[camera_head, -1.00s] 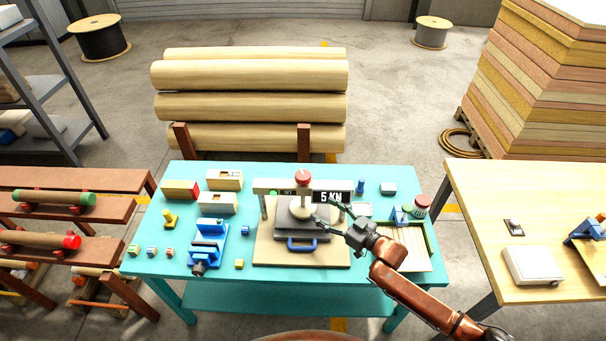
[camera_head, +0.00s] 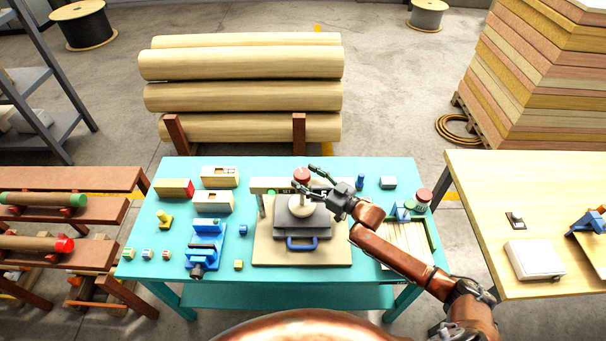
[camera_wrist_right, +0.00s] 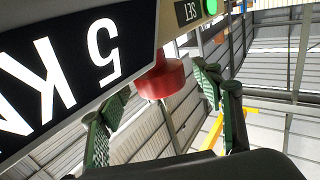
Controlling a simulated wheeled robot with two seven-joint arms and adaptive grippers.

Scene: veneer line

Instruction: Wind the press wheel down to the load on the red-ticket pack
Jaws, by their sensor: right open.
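The press (camera_head: 303,220) stands on the teal table, with a dark stepped block and a blue handle at its front. Its red wheel or knob (camera_head: 301,174) sits on top, and it also shows in the right wrist view (camera_wrist_right: 160,80). My right gripper (camera_head: 306,178) is open at the knob's height. In the wrist view its green fingers (camera_wrist_right: 161,88) stand on either side of the knob, with visible gaps. The 5 kN sign (camera_wrist_right: 65,70) is partly hidden by the gripper in the head view. I cannot make out a red ticket. My left gripper is not in view.
A blue vise (camera_head: 206,248), small blocks and a red-ended box (camera_head: 174,188) lie left of the press. A wooden tray (camera_head: 405,240) and a red-lidded jar (camera_head: 423,197) are at right. A green lamp (camera_wrist_right: 211,6) shows beside the SET sign.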

